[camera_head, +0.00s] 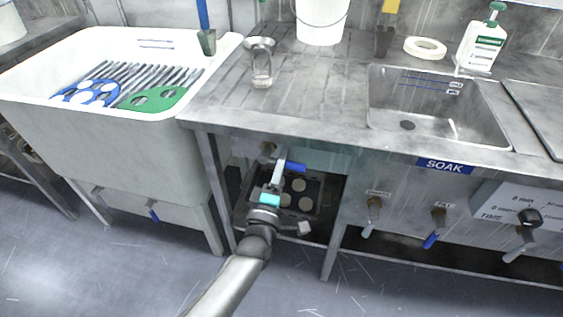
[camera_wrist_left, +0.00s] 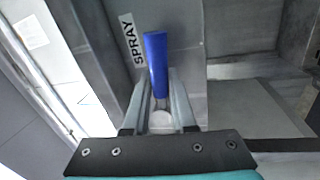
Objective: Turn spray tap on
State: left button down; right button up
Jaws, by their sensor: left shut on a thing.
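The spray tap has a blue lever (camera_head: 294,168) under the front edge of the steel bench. In the head view the lever points to the right, roughly level. In the left wrist view the blue lever (camera_wrist_left: 155,62) shows between the fingers, beside a SPRAY label (camera_wrist_left: 131,38). My left gripper (camera_head: 280,168) reaches up to the tap from below. Its fingers (camera_wrist_left: 161,90) are shut on the lever near its base. The tap's spout and any water are not seen. My right gripper is not in view.
A white sink (camera_head: 60,135) with blue and green platens stands left. A steel basin (camera_head: 435,120) is at right, with a SOAK sign (camera_head: 445,166) and more taps (camera_head: 372,212) below it. A dark tray (camera_head: 310,192) with round discs is behind my gripper. A bench leg (camera_head: 335,245) stands close right.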

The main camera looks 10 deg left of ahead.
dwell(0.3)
pick_arm(q)
jog(key=c, duration=0.7)
grip_release()
jog(key=shift+c, duration=0.2)
jog(key=shift+s+f, duration=0.1)
jog(key=shift+s, duration=0.35)
jog(key=s+f+p, duration=0.2)
jog(key=s, duration=1.2)
jog(key=shift+a+f, duration=0.35)
jog(key=shift+a, duration=0.1)
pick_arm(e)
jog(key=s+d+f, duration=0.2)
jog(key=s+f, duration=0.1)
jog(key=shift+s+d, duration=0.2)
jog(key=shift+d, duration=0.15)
